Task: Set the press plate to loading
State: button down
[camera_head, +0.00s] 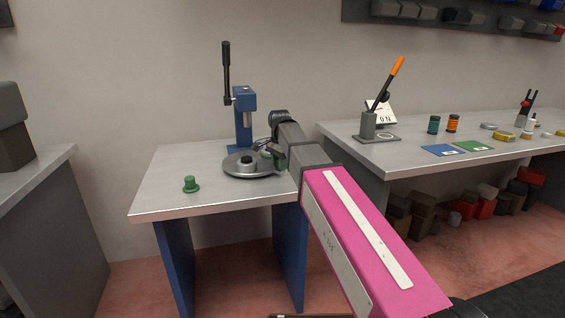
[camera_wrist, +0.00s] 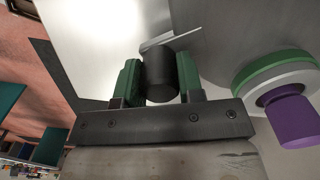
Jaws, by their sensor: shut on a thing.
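A blue arbor press (camera_head: 243,118) with a raised black lever stands at the back of the small table. Its round grey press plate (camera_head: 243,172) lies in front, with a dark round hub in the middle; part of the plate also shows in the wrist view (camera_wrist: 225,35). My gripper (camera_head: 271,153) is at the plate's right side. In the wrist view its green fingers (camera_wrist: 160,78) are shut on a dark cylindrical knob (camera_wrist: 161,74) by the plate's edge. The head view hides most of the knob behind my gripper.
A purple peg on a green and white disc (camera_wrist: 287,115) is right of my fingers in the wrist view. The long workbench (camera_head: 360,157) at right holds an orange-handled lever (camera_head: 386,88) and spools.

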jog(key=shift+s+a+m, duration=1.6)
jog(key=shift+s+m, duration=0.05)
jog(key=shift+m, duration=0.15)
jog(key=c, duration=0.7)
grip_release()
jog(key=shift+c, duration=0.2)
jog(key=shift+r, duration=0.1)
notch_tip(320, 180, up, 11)
jog(key=shift+f, duration=0.2)
